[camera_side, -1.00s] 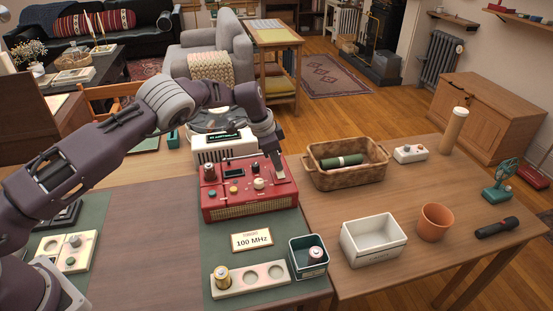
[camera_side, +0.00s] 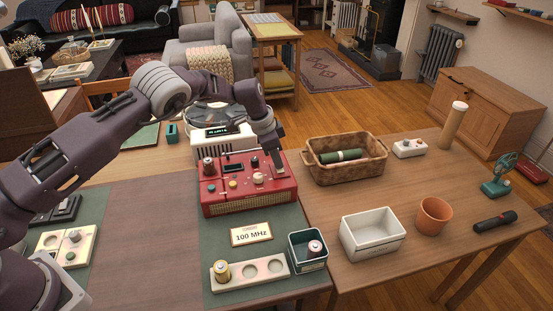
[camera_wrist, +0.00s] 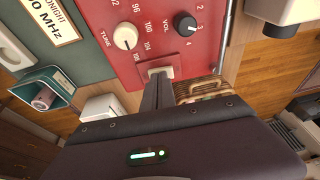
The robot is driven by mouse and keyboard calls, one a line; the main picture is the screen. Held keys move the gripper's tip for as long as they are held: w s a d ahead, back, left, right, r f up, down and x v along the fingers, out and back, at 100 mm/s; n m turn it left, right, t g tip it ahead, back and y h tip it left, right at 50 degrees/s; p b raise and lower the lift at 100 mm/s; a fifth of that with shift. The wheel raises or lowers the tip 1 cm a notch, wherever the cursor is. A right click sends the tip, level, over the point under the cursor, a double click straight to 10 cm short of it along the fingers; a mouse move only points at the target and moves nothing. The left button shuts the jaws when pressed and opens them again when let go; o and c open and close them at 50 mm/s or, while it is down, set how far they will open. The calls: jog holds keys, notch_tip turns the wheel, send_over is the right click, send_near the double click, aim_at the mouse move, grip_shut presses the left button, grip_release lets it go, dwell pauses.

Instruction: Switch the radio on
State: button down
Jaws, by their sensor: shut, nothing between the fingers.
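The red radio (camera_side: 250,203) sits on the green mat (camera_side: 214,245), with knobs on its sloping top. In the wrist view, its cream tuning knob (camera_wrist: 125,37) and dark volume knob (camera_wrist: 185,23) show clearly. A small cream switch plate (camera_wrist: 164,70) lies just at my fingertips, which partly cover it. My gripper (camera_wrist: 155,80) is shut and empty, pointing down at this plate at the radio's right end. It also shows in the side view (camera_side: 279,172). Whether the fingertips touch the switch, and which way the switch is set, I cannot tell.
A card reading 100 MHz (camera_side: 251,235) stands before the radio. A battery tray (camera_side: 249,282) and dark green bin (camera_side: 308,262) are in front. A wicker basket (camera_side: 346,171) is close at right, with a white box (camera_side: 373,246) nearer. Behind stands a white device (camera_side: 211,151).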

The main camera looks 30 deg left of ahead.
jog(key=d+v, duration=0.1)
jog(key=v, duration=1.3)
jog(key=shift+w, duration=0.35)
jog(key=shift+r, duration=0.1)
